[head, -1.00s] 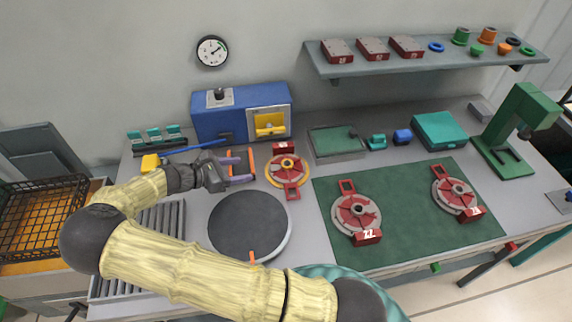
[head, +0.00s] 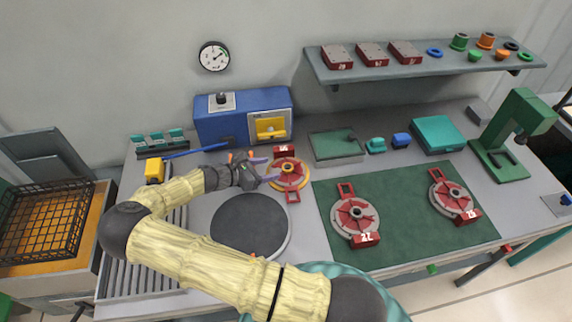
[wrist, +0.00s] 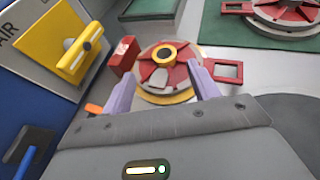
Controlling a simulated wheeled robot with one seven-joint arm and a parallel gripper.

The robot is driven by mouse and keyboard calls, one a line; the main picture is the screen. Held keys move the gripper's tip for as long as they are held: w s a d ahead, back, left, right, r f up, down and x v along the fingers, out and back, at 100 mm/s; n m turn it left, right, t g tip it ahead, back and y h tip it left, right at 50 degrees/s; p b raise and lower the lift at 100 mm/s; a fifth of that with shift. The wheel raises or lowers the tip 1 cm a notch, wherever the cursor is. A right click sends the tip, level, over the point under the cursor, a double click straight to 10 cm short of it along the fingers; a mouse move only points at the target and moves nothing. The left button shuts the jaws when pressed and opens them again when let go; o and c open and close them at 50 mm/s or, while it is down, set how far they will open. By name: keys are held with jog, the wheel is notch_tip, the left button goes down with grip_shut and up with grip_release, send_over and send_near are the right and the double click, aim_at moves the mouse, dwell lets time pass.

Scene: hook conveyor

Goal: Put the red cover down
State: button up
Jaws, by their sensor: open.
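A round red cover (head: 291,181) with a central hub, a red block on one side and a red loop on the other sits on a yellow-rimmed round base on the bench. In the wrist view the red cover (wrist: 181,74) lies ahead of and between my spread purple fingers. My gripper (head: 269,170) is open at the cover's left side, its fingers pointing toward it; the wrist view shows my gripper (wrist: 160,90) with nothing clamped. Whether a finger touches the cover I cannot tell. Two similar red-and-grey discs (head: 356,229) (head: 440,190) lie on the green mat (head: 400,238).
A blue box (head: 210,128) with a yellow front part stands behind my gripper. A dark round plate (head: 250,225) lies in front. A green tray (head: 337,146) is right of the cover. A wall shelf (head: 440,66) holds red blocks and small rings.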

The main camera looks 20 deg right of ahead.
aim_at(289, 166)
jog(key=shift+x, duration=1.05)
jog(key=shift+d, duration=0.25)
jog(key=shift+s, duration=0.1)
jog(key=shift+d+p, duration=0.5)
jog(key=shift+p, duration=0.15)
jog(key=x, duration=0.1)
jog(key=p+x, duration=0.1)
jog(key=x, duration=0.1)
jog(key=shift+s+d+f+p, duration=0.1)
jog(key=shift+d+p, duration=0.1)
jog(key=shift+p, duration=0.2)
jog(key=shift+d+f, duration=0.3)
